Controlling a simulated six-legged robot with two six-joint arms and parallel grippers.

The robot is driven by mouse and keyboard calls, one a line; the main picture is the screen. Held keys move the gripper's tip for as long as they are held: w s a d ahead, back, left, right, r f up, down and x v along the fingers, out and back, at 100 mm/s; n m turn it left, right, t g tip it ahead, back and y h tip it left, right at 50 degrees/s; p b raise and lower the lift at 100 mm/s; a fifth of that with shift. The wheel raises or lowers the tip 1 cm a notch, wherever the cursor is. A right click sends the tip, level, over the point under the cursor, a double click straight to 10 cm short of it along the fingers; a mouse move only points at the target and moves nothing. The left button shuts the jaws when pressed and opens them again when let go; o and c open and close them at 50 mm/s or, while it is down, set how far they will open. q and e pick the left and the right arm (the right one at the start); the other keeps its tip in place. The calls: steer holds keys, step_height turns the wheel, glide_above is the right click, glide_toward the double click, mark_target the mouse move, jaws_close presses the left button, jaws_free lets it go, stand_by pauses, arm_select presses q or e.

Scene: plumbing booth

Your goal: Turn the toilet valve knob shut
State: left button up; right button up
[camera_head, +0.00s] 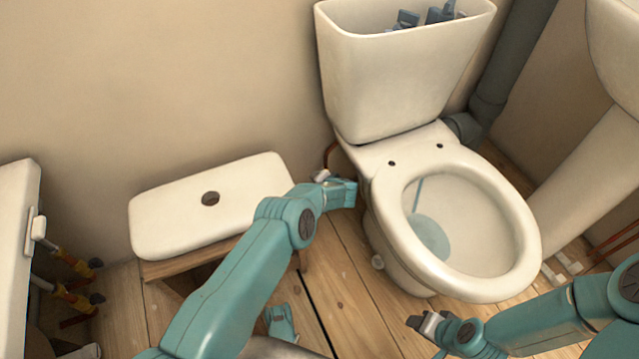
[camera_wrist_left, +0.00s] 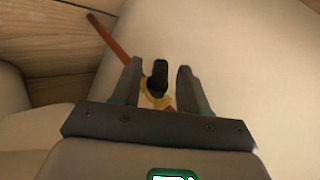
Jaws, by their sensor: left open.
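The toilet valve knob (camera_wrist_left: 160,78) is small and black and sits on a brass valve body (camera_wrist_left: 154,101) in the left wrist view. A copper pipe (camera_wrist_left: 108,38) runs up-left from the valve. My left gripper (camera_wrist_left: 159,70) is open, with one finger on each side of the knob; visible gaps remain beside it. In the head view my left gripper (camera_head: 322,176) is low beside the toilet (camera_head: 395,85), near the wall, and its wrist hides the knob. My right gripper (camera_head: 428,322) is in front of the bowl, away from the valve; its jaw opening is unclear.
The white cistern lid (camera_head: 165,218) lies on a wooden stool (camera_head: 190,262) left of the toilet. The cistern is open at the top. Valves with yellow and red fittings (camera_head: 70,298) are at far left. A basin pedestal (camera_head: 590,180) stands at right. Some plank floor (camera_head: 350,290) is clear.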

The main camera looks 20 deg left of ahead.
arm_select(q)
steer(key=shift+c, duration=0.3)
jaws_close()
steer(key=shift+d+f+y, duration=0.1)
steer(key=shift+d+y, duration=0.1)
steer(key=shift+y, duration=0.4)
steer(key=shift+w+m+t+y, duration=0.1)
steer(key=shift+m+t+y, duration=0.3)
steer(key=shift+t+y, duration=0.15)
steer(key=shift+o, duration=0.3)
jaws_free()
steer(key=shift+a, duration=0.15)
